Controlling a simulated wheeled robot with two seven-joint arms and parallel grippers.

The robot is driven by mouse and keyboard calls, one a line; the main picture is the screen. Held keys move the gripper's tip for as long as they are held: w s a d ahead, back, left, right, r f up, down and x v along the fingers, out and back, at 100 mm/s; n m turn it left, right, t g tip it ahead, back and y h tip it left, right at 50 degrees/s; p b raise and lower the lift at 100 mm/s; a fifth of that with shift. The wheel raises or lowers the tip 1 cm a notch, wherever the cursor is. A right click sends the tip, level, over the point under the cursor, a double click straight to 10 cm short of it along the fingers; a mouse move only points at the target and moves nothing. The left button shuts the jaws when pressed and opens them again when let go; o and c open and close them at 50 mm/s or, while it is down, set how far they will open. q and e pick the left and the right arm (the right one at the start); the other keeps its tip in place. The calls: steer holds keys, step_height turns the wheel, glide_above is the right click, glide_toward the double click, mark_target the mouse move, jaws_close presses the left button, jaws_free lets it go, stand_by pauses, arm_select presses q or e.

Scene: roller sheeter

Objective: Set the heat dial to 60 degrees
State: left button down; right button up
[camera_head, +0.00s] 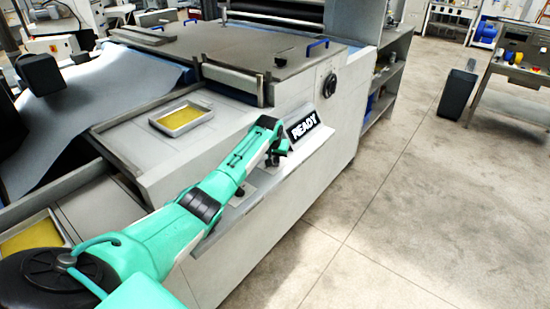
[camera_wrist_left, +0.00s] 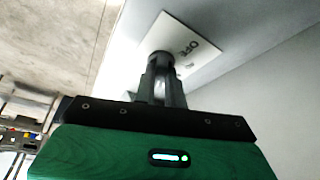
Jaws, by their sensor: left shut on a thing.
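My left gripper (camera_wrist_left: 162,85) is shut on a dark knob (camera_wrist_left: 161,57) in the left wrist view. The knob stands on a pale plate (camera_wrist_left: 181,33) with dark lettering that looks like "OFF". The fingers cover much of the knob, and no degree marks can be read, so its setting cannot be told. In the head view my left gripper (camera_head: 277,155) is at the machine's sloped front ledge, just below the black READY sign (camera_head: 304,127). The knob is hidden there behind my wrist. My right gripper is not in view.
The grey machine (camera_head: 240,265) fills the left and middle, with a black handwheel (camera_head: 329,85) on its side. A tray with yellow contents (camera_head: 181,119) sits on its top. A dark bin (camera_head: 457,93) stands at the right.

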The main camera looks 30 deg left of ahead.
arm_select(q)
steer(key=shift+r+n+p, duration=0.1)
steer(key=shift+n+p, duration=0.3)
steer(key=shift+d+n+y+p, duration=0.15)
steer(key=shift+n+y+p, duration=0.15)
steer(key=shift+n+p, duration=0.25)
steer(key=shift+w+n+g+y+p, duration=0.1)
steer(key=shift+n+g+y+p, duration=0.3)
steer(key=shift+n, duration=0.85)
steer(key=shift+w+d+n+g+y, duration=0.1)
steer(key=shift+n+g+y, duration=0.2)
steer(key=shift+n, duration=0.8)
steer(key=shift+n+g+y+b, duration=0.3)
steer(key=shift+n+b, duration=0.25)
steer(key=shift+n, duration=0.55)
steer(key=c, duration=1.5)
jaws_free()
